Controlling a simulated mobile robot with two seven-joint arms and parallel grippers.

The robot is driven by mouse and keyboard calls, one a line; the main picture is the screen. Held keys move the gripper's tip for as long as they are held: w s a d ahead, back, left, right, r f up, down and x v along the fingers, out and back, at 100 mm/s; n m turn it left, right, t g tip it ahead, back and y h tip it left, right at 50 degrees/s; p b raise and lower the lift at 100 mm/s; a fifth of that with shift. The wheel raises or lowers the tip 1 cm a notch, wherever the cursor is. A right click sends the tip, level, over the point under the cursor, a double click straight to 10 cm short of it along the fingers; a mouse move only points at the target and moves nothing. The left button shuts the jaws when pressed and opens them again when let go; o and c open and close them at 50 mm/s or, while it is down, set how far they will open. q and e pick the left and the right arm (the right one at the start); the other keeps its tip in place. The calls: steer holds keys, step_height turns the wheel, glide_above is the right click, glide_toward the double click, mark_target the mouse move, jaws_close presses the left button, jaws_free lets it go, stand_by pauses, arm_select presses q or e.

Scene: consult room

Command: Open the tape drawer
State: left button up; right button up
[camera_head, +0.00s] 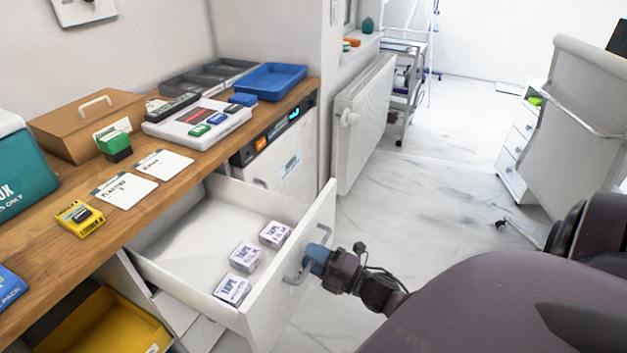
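The tape drawer (200,228) is white and stands pulled well out from under the wooden counter. Three small boxes marked TAPE lie inside it: a near one (231,288), a middle one (245,256) and a far one (274,233). My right gripper (312,262) is at the grey bar handle (297,268) on the drawer's front. Its blue fingertips meet the handle and appear closed around it, though the far finger is hidden. My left gripper is not in view.
The wooden counter (50,262) carries a blue tray (270,81), a brown case (88,122), cards and a yellow device (79,218). A yellow bin (105,325) sits below, left of the drawer. A white radiator (364,120) stands beyond.

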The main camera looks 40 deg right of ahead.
steer(key=v, duration=1)
steer(key=shift+s+d, duration=0.15)
steer(key=shift+s, duration=0.25)
steer(key=shift+f, duration=0.1)
